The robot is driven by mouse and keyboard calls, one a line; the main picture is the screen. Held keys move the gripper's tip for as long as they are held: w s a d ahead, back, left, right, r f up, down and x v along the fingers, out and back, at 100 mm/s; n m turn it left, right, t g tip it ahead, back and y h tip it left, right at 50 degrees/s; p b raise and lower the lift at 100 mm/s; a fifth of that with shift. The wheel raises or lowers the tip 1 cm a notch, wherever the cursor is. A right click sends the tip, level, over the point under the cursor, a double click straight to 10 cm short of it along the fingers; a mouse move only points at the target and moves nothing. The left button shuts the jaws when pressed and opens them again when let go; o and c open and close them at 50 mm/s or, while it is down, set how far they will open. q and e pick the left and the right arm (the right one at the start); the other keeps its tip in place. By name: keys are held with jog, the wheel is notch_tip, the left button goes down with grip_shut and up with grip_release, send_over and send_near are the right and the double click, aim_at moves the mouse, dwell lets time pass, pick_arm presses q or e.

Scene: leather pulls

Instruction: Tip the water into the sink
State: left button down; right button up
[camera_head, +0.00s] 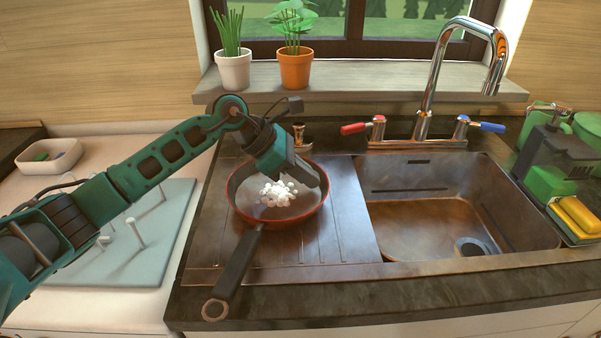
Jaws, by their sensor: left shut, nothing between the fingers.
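A red-rimmed frying pan (297,214) sits on the ribbed drainboard left of the sink. Its dark handle (238,268) points toward the front left. A cluster of small white beads or drops lies in the pan (276,192); I take it to be the water. The sink basin (430,222) is to the right, with no pooled water visible and a drain at its front right. My left gripper (309,178) is shut and empty, over the right part of the pan; whether it touches the pan is unclear. My right gripper is not in view.
A chrome tap (430,95) with a red lever (355,128) and a blue lever (488,126) stands behind the sink. Two potted plants stand on the sill (365,78). A yellow sponge (577,214) and green items are at right. A pegged pale board (150,262) is at left.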

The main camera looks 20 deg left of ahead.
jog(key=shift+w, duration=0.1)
pick_arm(q)
jog(key=w+d+b, duration=0.3)
jog(key=w+d, duration=0.2)
jog(key=d, duration=0.6)
jog(key=shift+w+d, duration=0.25)
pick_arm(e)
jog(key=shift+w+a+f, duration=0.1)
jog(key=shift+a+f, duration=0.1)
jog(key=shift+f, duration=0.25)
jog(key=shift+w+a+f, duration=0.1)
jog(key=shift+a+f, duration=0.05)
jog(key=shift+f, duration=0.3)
pick_arm(q)
jog(key=a, duration=0.1)
jog(key=s+a, duration=0.1)
jog(key=a, duration=0.2)
jog(key=shift+s+r, duration=0.2)
jog(key=shift+s, duration=0.2)
jog(key=v, duration=0.9)
jog(key=shift+r, duration=0.2)
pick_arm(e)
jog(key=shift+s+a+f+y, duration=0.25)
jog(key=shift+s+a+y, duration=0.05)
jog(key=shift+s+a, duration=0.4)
pick_arm(q)
jog(key=shift+s+a, duration=0.1)
